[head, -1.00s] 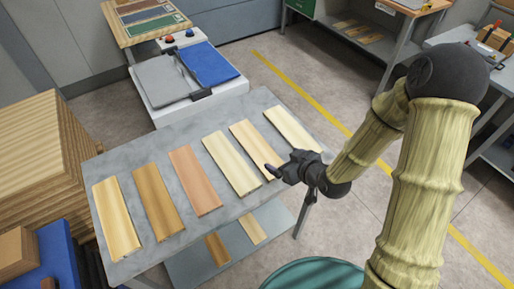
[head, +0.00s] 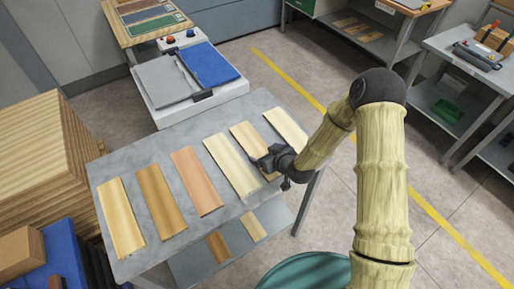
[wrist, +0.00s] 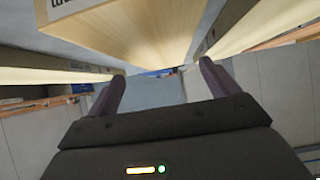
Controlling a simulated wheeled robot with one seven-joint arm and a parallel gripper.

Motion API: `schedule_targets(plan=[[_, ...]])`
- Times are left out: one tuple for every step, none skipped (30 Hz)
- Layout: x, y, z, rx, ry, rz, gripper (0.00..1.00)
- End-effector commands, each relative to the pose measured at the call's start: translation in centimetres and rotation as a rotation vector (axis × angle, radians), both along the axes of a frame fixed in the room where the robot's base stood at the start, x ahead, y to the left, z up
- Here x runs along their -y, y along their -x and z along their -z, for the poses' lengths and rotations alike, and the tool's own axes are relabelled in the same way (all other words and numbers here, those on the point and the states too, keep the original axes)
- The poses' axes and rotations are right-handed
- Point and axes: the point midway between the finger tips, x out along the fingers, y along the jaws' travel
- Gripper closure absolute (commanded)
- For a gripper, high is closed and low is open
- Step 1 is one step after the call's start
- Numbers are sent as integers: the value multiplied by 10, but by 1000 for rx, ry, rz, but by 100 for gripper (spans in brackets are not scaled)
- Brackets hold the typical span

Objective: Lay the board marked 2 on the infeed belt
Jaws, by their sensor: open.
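Several boards lie side by side on a grey table: a yellow one (head: 121,218), a brown one (head: 161,201), a reddish one (head: 196,181), a pale one (head: 231,165), a tan one (head: 247,138) and another pale one (head: 287,128). No number is legible, so I cannot tell which is marked 2. My gripper (head: 262,163) is open and empty at the near end of the tan board. In the wrist view my gripper (wrist: 158,77) has its fingers apart, below a board (wrist: 135,32) bearing a cut-off label. A white machine with a blue surface (head: 210,66) and a grey surface (head: 167,81) stands behind the table.
The grey table (head: 205,237) has a lower shelf with two boards. A teal round object (head: 312,275) stands at the front. Stacked wood (head: 35,135) is at the left. Other benches stand at the right, with open floor (head: 310,80) between.

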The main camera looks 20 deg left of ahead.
Motion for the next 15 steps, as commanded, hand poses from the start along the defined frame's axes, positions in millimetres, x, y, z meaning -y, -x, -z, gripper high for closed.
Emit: schedule_targets(plan=[[0, 0, 0, 0, 0, 0, 13], [0, 0, 0, 0, 0, 1, 13], [0, 0, 0, 0, 0, 1, 13], [0, 0, 0, 0, 0, 1, 13], [0, 0, 0, 0, 0, 0, 13], [0, 0, 0, 0, 0, 0, 13], [0, 0, 0, 0, 0, 0, 13], [0, 0, 0, 0, 0, 0, 13], [-1, -1, 0, 1, -1, 0, 13], [-2, -2, 0, 1, -1, 0, 13], [-3, -3, 1, 1, -1, 0, 13], [-5, -4, 2, 0, 0, 0, 13], [-6, -5, 3, 0, 0, -1, 13], [-8, -7, 4, 1, -1, 0, 13], [-11, -9, 7, 0, 0, -1, 13]])
